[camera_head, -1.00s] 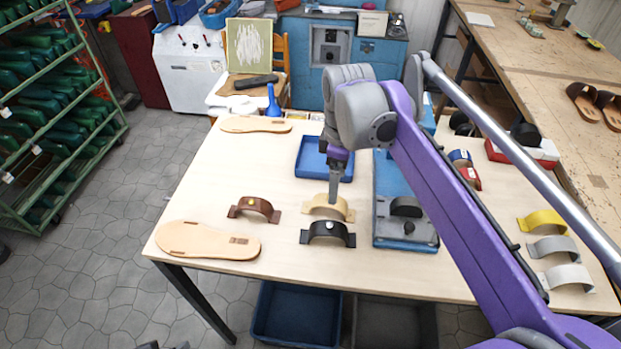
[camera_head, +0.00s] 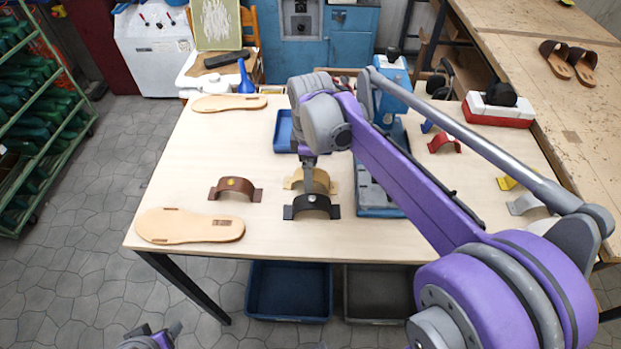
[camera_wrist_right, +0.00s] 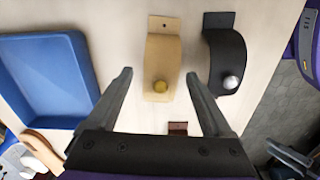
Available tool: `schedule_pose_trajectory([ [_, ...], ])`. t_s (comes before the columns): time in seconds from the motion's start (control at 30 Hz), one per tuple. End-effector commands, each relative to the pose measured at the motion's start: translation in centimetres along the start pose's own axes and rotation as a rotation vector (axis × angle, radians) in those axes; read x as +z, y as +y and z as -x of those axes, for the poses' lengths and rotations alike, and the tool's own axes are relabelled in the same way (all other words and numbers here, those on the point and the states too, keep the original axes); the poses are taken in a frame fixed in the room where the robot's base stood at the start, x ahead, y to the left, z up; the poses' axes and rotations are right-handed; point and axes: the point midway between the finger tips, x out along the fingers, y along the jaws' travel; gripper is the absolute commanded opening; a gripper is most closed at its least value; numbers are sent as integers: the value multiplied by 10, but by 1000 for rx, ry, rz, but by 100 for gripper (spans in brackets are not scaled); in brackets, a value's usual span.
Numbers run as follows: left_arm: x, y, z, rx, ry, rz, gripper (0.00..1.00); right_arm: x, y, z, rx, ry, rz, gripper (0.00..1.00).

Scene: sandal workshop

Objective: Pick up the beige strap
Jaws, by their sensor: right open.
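The beige strap (camera_head: 321,178) is arched, with a gold button, and stands on the pale table (camera_head: 225,145). In the right wrist view the beige strap (camera_wrist_right: 163,65) shows between the open fingers of my right gripper (camera_wrist_right: 159,77), which is empty. In the head view my right gripper (camera_head: 308,178) hangs over the strap's middle and hides part of it; I cannot tell if it touches. My left gripper (camera_head: 152,337) is at the bottom edge of the head view, below the table's front edge, too cut off to judge its fingers.
A black strap (camera_head: 312,204) stands close in front of the beige one. A brown strap (camera_head: 236,187) is to the left, near a tan sole (camera_head: 188,225). A blue tray (camera_head: 284,132) lies behind. A blue device (camera_head: 379,200) stands right.

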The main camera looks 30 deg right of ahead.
Motion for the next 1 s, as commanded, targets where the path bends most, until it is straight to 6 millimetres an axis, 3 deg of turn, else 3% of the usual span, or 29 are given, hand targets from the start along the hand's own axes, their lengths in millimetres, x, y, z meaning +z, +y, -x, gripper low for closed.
schedule_pose_trajectory([
  [0.3, 0, 0, 0, 0, 0, 0, 62, 0, 0, -7, 0, 0, 0, 85],
  [0.77, 0, 0, 0, 0, 0, 0, 62, 0, 0, -7, 0, 0, 0, 2],
  [1.0, 0, 0, 0, 0, 0, 0, 62, 0, 0, -7, 0, 0, 0, 0],
])
